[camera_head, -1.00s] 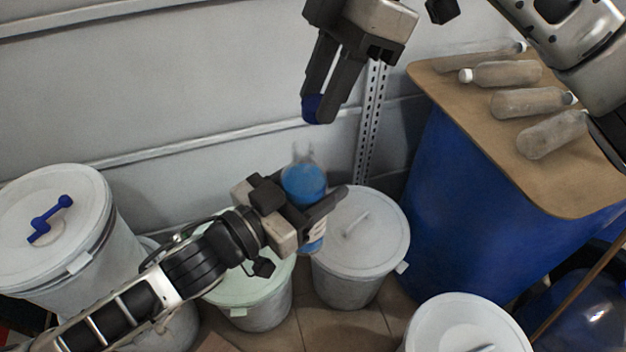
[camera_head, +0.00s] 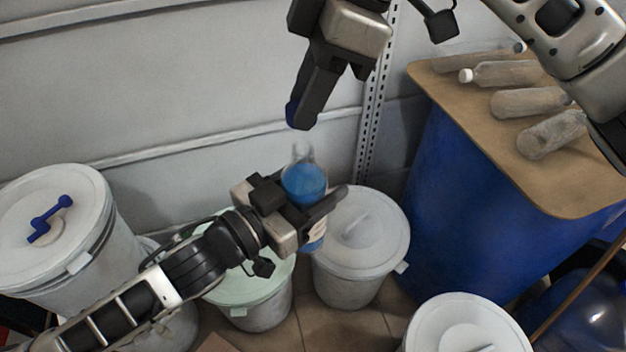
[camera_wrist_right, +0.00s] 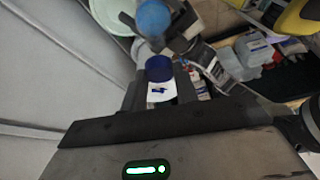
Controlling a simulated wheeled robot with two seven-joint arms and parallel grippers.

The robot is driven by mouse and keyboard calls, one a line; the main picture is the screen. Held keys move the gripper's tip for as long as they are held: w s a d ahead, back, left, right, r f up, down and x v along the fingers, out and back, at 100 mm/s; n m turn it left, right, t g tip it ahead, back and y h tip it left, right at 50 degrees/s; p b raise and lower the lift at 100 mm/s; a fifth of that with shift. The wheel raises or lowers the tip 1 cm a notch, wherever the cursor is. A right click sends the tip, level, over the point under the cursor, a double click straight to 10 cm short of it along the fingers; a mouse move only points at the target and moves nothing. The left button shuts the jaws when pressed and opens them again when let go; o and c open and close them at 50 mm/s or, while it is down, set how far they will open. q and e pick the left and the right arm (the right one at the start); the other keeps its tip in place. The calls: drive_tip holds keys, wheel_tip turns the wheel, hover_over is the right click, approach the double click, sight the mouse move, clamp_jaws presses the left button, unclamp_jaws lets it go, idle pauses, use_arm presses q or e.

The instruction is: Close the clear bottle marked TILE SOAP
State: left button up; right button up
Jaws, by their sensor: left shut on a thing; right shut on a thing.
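A clear bottle (camera_head: 304,183) with blue liquid stands roughly upright in my left gripper (camera_head: 308,207), which is shut around its body. Its clear neck points up and looks uncapped. A pale label shows partly below the fingers; I cannot read it. My right gripper (camera_head: 300,116) is shut on a dark blue cap (camera_head: 292,114) and holds it above the bottle's mouth, apart from it. In the right wrist view the cap (camera_wrist_right: 159,68) sits between the fingertips, and the blue-filled bottle (camera_wrist_right: 153,18) lies beyond it.
Several empty bottles (camera_head: 507,73) lie on a brown board (camera_head: 560,190) over a blue drum (camera_head: 460,200) at the right. Lidded white buckets (camera_head: 362,240) stand below and left. A grey wall and a perforated metal post (camera_head: 372,120) are behind.

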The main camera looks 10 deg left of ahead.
sight(293, 150)
use_arm(q)
drive_tip(key=shift+r, duration=0.1)
use_arm(e)
drive_tip(key=shift+f, duration=1.1)
drive_tip(key=shift+f, duration=0.85)
drive_tip(key=shift+f, duration=0.55)
use_arm(q)
clamp_jaws()
use_arm(e)
drive_tip(key=shift+s+a+m, duration=0.3)
drive_tip(key=shift+s+a, duration=0.1)
drive_tip(key=shift+m+t, duration=0.3)
drive_tip(key=shift+m, duration=0.2)
drive_tip(key=shift+w+d+m+y, duration=0.15)
drive_tip(key=shift+d+m+y, duration=0.2)
drive_tip(key=shift+m, duration=0.45)
drive_tip(key=shift+t, duration=0.3)
